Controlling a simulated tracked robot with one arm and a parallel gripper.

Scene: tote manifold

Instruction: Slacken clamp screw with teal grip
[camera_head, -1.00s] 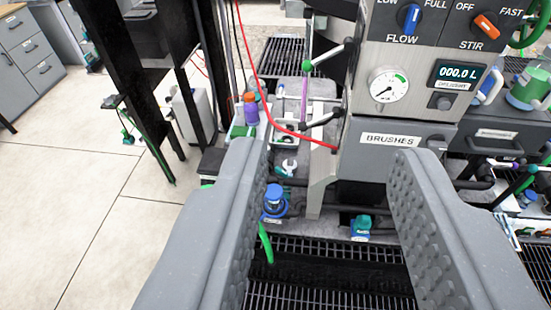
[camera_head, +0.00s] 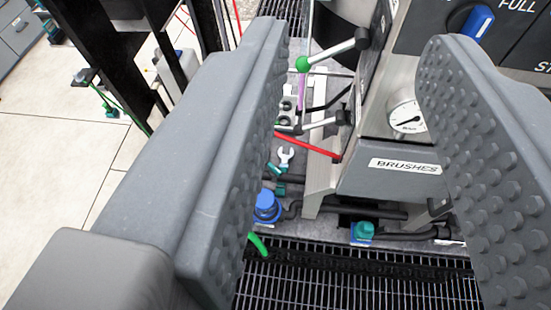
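My gripper (camera_head: 355,40) is wide open, with one grey studded finger on each side of the view and nothing held between them. Between the fingers stand a metal lever with a green ball end (camera_head: 303,64) and a lower lever with a dark end (camera_head: 299,128). A teal-capped fitting (camera_head: 363,231) sits low by the grating, apart from the fingers. Another small teal piece (camera_head: 280,188) lies near the left finger. I cannot tell for sure which of these is the clamp screw with the teal grip.
A blue-capped fitting (camera_head: 266,205), a red hose (camera_head: 318,151) and a wrench (camera_head: 285,157) are near the left finger. Dark grating (camera_head: 350,285) lies below.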

